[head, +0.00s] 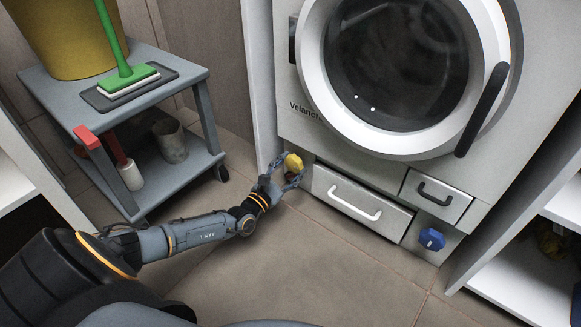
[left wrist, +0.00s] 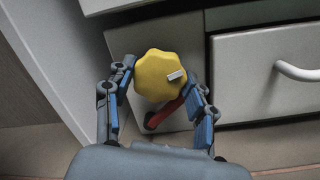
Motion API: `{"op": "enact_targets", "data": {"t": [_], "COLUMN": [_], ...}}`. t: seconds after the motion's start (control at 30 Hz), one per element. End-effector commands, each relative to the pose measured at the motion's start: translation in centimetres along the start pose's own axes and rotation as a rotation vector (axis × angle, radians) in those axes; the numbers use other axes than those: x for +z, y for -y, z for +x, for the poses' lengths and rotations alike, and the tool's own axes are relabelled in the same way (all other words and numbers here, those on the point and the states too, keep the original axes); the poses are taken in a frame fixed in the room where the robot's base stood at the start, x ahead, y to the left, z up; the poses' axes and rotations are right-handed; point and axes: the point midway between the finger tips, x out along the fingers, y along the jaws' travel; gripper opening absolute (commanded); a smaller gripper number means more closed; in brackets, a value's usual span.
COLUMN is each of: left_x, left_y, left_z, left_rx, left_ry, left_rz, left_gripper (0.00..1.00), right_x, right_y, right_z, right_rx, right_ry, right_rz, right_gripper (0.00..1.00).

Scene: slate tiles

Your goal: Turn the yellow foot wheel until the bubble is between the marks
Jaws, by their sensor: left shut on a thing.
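The yellow foot wheel (head: 293,162) is at the lower left corner of the washing machine (head: 300,125). It is a lobed knob with a small pale mark on its face in the left wrist view (left wrist: 155,72). My left gripper (head: 286,173) is shut on it, with one blue-padded finger on each side in the left wrist view (left wrist: 164,80). A red lever-like part (left wrist: 166,114) shows just below and behind the wheel. I cannot make out a bubble or its marks in either view. My right gripper is not in view.
A white-handled drawer (head: 345,205) is just right of the wheel, and a blue foot wheel (head: 432,239) is farther right. A white panel (head: 262,85) stands close on the left. A grey cart (head: 190,75) is at the left; the tiled floor (head: 310,270) in front is clear.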

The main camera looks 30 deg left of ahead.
Motion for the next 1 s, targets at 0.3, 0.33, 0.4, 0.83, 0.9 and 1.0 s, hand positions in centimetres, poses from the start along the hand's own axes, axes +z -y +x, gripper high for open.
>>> {"op": "enact_targets", "data": {"t": [0.3,0.33,0.4,0.83,0.9,1.0], "left_x": [-0.16,-0.16,-0.16,-0.12,-0.09,-0.06], "left_y": [-0.09,-0.09,-0.09,-0.07,-0.06,-0.03], "left_z": [-0.07,-0.08,-0.08,-0.06,-0.04,-0.03], "left_rx": [-0.004,-0.004,-0.004,-0.004,-0.004,-0.004], "left_ry": [0.002,0.002,0.002,0.002,0.003,0.003], "left_rz": [0.056,0.057,0.058,0.056,0.056,0.055], "left_gripper": [0.24,0.24,0.24,0.78,0.78,0.78], "right_x": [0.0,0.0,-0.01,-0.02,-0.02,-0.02], "right_y": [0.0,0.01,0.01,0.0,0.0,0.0], "right_z": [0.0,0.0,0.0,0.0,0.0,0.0], "right_rx": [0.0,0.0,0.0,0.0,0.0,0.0], "right_ry": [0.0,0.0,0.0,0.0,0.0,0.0], "right_rz": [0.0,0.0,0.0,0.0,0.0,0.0], "right_gripper": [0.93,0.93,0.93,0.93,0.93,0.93]}}
